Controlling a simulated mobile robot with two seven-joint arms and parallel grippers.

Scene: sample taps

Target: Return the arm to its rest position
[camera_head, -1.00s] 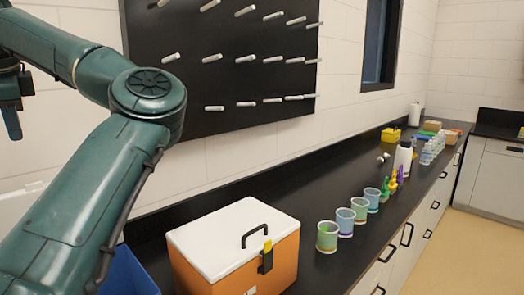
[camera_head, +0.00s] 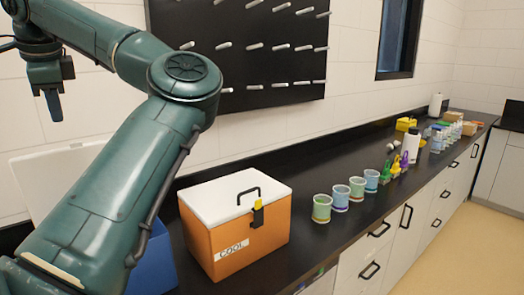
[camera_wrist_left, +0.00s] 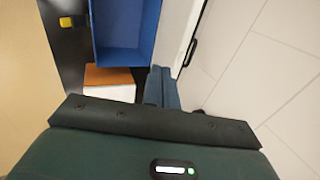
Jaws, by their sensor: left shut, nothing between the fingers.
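My left arm comes in from the left in the head view, bent at a large green joint. Its gripper (camera_head: 53,105) points down in front of the white wall, above the counter's left end. The fingers are together and empty. In the left wrist view the closed fingers (camera_wrist_left: 162,88) show at centre, beside an open blue box (camera_wrist_left: 124,35). The gripper appears apart from everything. My right gripper is in neither view.
An orange cooler (camera_head: 243,238) with a shut white lid stands near the arm. The blue box (camera_head: 155,268) is partly hidden behind my arm. Several cups (camera_head: 339,197) line the black counter, with bottles beyond. A pegboard (camera_head: 262,60) hangs on the wall.

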